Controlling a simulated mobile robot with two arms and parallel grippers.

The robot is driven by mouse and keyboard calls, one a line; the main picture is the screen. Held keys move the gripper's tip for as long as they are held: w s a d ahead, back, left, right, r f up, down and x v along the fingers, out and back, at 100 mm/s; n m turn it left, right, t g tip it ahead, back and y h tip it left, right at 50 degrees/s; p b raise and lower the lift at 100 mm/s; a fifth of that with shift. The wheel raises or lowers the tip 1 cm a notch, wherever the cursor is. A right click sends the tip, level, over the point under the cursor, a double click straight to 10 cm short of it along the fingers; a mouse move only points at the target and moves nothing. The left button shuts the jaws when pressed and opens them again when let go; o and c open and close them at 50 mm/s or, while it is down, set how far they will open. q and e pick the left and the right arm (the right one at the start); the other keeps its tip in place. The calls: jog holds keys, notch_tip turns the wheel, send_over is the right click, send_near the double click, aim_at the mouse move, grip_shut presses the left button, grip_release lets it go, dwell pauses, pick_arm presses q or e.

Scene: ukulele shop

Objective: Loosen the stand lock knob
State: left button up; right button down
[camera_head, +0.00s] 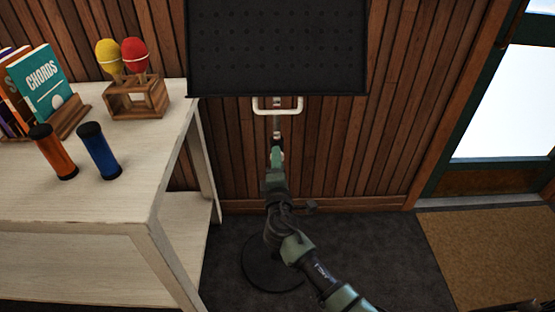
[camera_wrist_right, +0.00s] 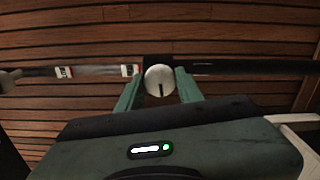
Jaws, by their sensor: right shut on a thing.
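The music stand has a black perforated desk (camera_head: 277,48), a thin silver upper pole and a round black base (camera_head: 260,272) on the floor. In the right wrist view its pole runs sideways, silver with red-and-white marks (camera_wrist_right: 98,71) on the left and a black tube (camera_wrist_right: 250,67) on the right. The pale round lock knob (camera_wrist_right: 160,79), with a dark line on its face, sits at their junction. My right gripper (camera_wrist_right: 159,90) is shut on the knob, one green finger on each side. In the head view my right gripper (camera_head: 276,152) hides the knob. My left gripper is not seen.
A pale wooden shelf table (camera_head: 130,215) stands at the left, with orange (camera_head: 54,152) and blue (camera_head: 99,150) shakers, maracas in a wooden holder (camera_head: 137,100) and books. A wood-panelled wall is behind the stand. A brown mat (camera_head: 490,255) lies by the door at right.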

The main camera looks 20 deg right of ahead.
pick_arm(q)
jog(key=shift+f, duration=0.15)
pick_arm(e)
jog(key=shift+f, duration=0.1)
jog(key=c, duration=0.9)
grip_release()
jog(key=shift+c, duration=0.2)
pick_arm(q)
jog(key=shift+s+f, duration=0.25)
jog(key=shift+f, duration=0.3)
pick_arm(e)
jog(key=v, duration=0.7)
jog(key=shift+s+a, duration=0.2)
jog(key=shift+s, duration=0.2)
